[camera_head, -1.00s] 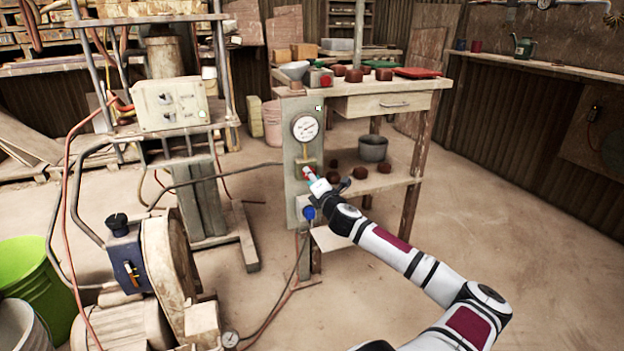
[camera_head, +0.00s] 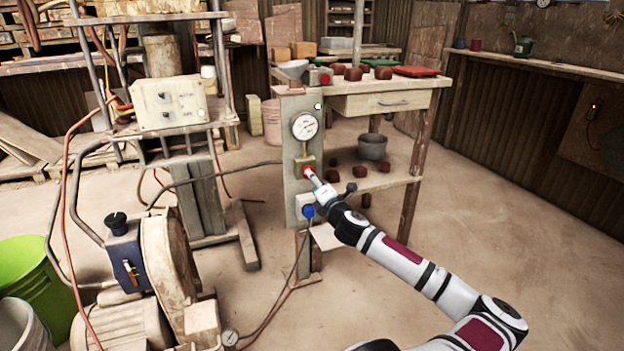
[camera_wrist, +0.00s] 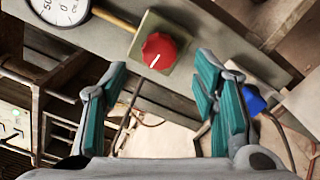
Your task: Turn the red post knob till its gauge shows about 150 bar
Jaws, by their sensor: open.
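The red post knob (camera_wrist: 159,50) sits on a small square plate on the grey post (camera_head: 291,205). It has a white pointer line on its face. It also shows in the head view (camera_head: 308,171), just off the end of my gripper. The round white gauge (camera_head: 305,126) is above the knob on the post. In the wrist view the gauge (camera_wrist: 62,8) is cut off, so its needle cannot be read there; in the head view it is too small to read. My gripper (camera_wrist: 165,100) is open, its teal pads apart, with the knob ahead of them and nothing held.
A blue knob (camera_head: 308,211) is lower on the post, close to my gripper. A wooden bench (camera_head: 437,84) with brown blocks and a grey pot (camera_head: 373,146) stands to the right. A press and a motor stand left. The floor at right is clear.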

